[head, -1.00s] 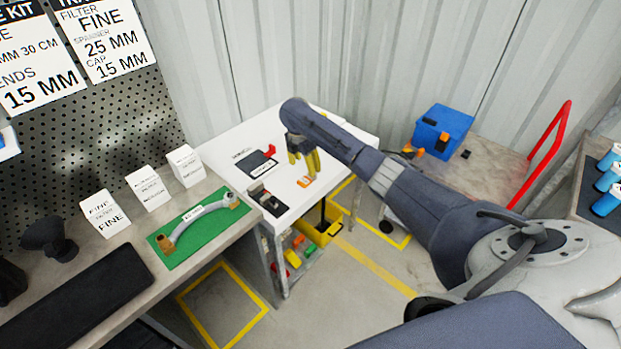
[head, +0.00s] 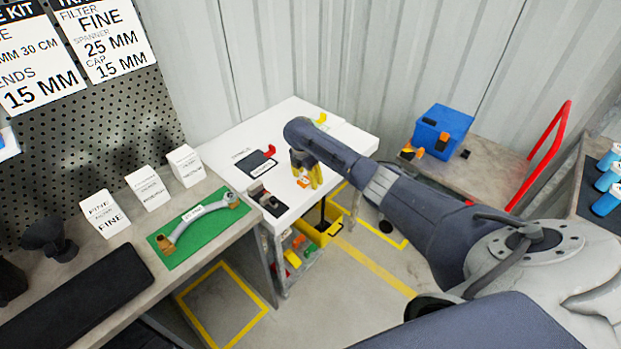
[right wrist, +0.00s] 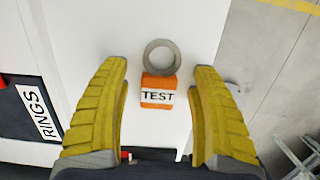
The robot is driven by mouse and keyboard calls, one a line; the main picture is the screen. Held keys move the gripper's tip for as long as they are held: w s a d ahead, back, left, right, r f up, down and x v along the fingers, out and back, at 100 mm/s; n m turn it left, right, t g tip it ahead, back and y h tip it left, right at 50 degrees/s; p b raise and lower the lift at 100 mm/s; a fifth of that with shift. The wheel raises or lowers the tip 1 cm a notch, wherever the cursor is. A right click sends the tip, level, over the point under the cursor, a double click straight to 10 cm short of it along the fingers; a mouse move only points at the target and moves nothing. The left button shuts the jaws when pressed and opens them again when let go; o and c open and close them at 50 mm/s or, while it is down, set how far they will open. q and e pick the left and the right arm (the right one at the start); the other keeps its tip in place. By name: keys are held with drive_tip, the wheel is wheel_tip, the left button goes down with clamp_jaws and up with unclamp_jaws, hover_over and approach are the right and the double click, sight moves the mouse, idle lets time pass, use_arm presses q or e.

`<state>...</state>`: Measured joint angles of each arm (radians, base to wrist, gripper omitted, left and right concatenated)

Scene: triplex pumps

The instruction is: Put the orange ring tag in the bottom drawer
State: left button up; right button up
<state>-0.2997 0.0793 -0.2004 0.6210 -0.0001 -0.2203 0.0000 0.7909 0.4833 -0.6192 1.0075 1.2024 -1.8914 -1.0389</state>
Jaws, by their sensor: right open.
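The orange ring tag (right wrist: 157,92) lies on the white table top (right wrist: 88,30) in the right wrist view. It has a grey ring and an orange block marked TEST. My right gripper (right wrist: 160,105) is open, with its yellow fingers on either side of the tag and apart from it. In the head view the right gripper (head: 307,182) is low over the white table, and the orange tag (head: 303,183) shows only in part beside the fingers. No bottom drawer can be made out. My left gripper is not in view.
A dark mat labelled RINGS (right wrist: 40,110) lies left of the tag. A dark tray with small parts (head: 268,200) sits at the table's front left. A yellow bin (head: 318,228) and coloured items are below. A blue box (head: 443,125) stands on the cart at right.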

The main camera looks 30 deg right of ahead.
drive_tip(key=c, duration=1.3)
